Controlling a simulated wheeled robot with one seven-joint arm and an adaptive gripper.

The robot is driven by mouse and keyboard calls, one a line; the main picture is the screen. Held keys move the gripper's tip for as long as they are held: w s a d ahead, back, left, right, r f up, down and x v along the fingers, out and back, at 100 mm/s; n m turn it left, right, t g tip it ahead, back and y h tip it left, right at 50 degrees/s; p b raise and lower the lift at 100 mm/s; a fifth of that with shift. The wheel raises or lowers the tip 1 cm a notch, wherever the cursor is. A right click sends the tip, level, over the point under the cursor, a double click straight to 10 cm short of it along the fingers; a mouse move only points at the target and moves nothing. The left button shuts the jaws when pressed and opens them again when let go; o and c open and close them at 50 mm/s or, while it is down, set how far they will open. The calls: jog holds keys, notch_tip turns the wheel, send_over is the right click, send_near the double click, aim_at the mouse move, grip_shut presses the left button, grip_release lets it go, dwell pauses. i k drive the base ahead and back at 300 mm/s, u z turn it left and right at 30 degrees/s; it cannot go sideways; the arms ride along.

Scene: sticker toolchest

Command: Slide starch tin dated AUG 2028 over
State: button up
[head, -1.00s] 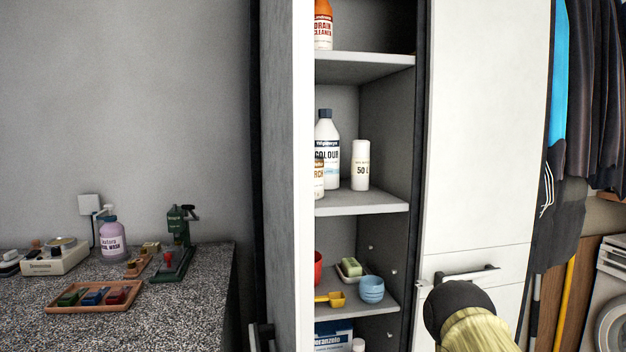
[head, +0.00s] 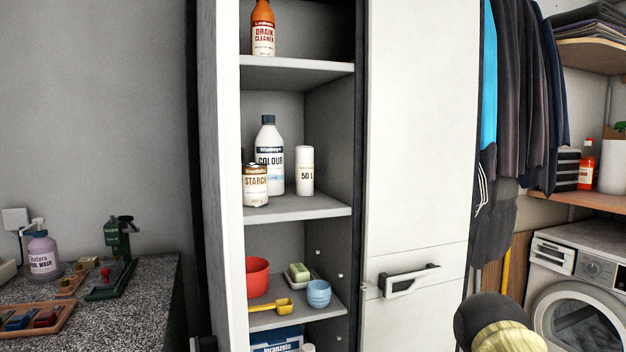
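A starch tin (head: 256,186) stands upright at the front left of the cabinet's middle shelf (head: 300,207). Its label reads STARCH; the date is too small to read. A white bottle marked COLOUR (head: 269,148) stands just behind it, and a dark object shows partly behind the tin at left. A white cylinder marked 50 (head: 304,170) stands to the right on the same shelf. My arm shows at the lower right, well right of the tin and apart from it. My gripper's fingers are not visible.
The tall white cabinet door (head: 425,130) with a handle (head: 408,279) is at the shelves' right. An orange drain cleaner bottle (head: 263,30) stands above. A red bowl (head: 257,277), yellow scoop (head: 272,305) and blue cups (head: 318,293) are below. A washing machine (head: 580,285) stands at right.

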aim_at(253, 175)
jog(key=z, duration=2.45)
jog(key=k, duration=1.85)
jog(key=u, duration=1.55)
jog(key=i, duration=1)
jog(key=z, duration=0.05)
